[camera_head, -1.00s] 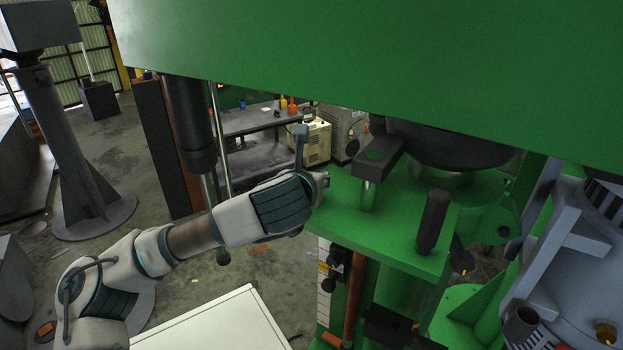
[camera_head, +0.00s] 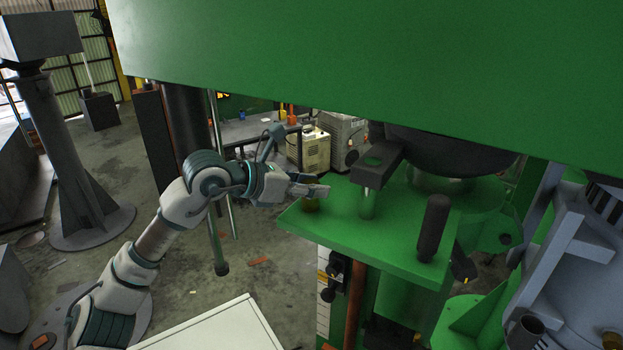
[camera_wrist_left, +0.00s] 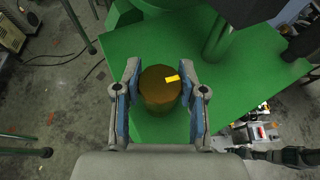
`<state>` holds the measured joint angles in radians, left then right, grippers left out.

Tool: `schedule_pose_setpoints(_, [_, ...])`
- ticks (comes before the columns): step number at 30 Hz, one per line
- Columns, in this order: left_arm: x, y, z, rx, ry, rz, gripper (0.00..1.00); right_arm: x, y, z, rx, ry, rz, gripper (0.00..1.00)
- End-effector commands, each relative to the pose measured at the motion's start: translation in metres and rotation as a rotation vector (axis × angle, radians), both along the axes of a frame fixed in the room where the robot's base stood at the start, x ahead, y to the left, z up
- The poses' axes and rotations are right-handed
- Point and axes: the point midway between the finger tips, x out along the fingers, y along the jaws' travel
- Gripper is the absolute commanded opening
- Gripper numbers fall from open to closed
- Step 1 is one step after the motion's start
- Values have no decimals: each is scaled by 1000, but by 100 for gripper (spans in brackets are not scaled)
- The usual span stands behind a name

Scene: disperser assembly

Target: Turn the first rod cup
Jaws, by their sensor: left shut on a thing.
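The rod cup is a brownish-gold cylinder with a yellow mark on its top. In the left wrist view the rod cup (camera_wrist_left: 160,92) stands upright near the corner of the green plate (camera_wrist_left: 195,60). In the head view the cup (camera_head: 310,205) shows small at the left end of the green plate (camera_head: 345,225). My left gripper (camera_head: 312,184) reaches in from the left and is shut on the cup. In the wrist view its fingers (camera_wrist_left: 160,76) lie on either side of the cup. My right gripper is not in view.
A black clamp block (camera_head: 376,165) on a green post and a black upright handle (camera_head: 434,228) stand right of the cup. A large green beam (camera_head: 380,70) hangs above. A white surface (camera_head: 215,330) lies below.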

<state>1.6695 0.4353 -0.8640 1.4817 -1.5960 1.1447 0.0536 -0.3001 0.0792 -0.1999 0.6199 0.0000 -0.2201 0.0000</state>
Motion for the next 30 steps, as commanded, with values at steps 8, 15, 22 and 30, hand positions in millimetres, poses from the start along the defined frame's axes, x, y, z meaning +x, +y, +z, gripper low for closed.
schedule_pose_setpoints(8, [1,0,2,-6,4,-258,6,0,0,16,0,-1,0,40])
schedule_pose_setpoints(15, [1,0,2,-6,2,-482,6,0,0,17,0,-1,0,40])
schedule_pose_setpoints(22, [0,0,2,-5,-2,-647,6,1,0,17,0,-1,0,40])
schedule_pose_setpoints(30, [0,0,2,-1,-4,-753,6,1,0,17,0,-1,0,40])
